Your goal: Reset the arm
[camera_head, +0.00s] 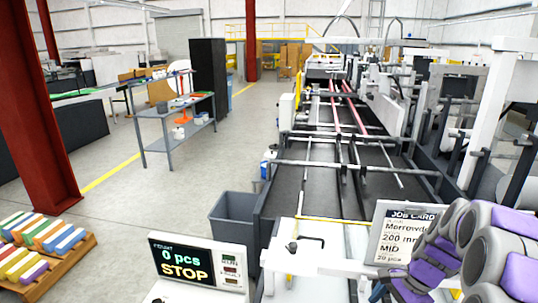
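My arm, in grey and purple, reaches in from the lower right corner and covers part of the machine's near end. Its far end, where my gripper (382,288) is, shows small and dark at the bottom edge, below the job card. The fingers are not clear enough to tell open from shut. I see nothing held in it.
The folder gluer (310,205) runs away from me. A counter panel (195,268) reads "0 pcs STOP". A job card (405,230) stands beside my arm. A grey bin (235,218), coloured stacks on a pallet (75,265) and a red column (40,110) stand left. The aisle floor is clear.

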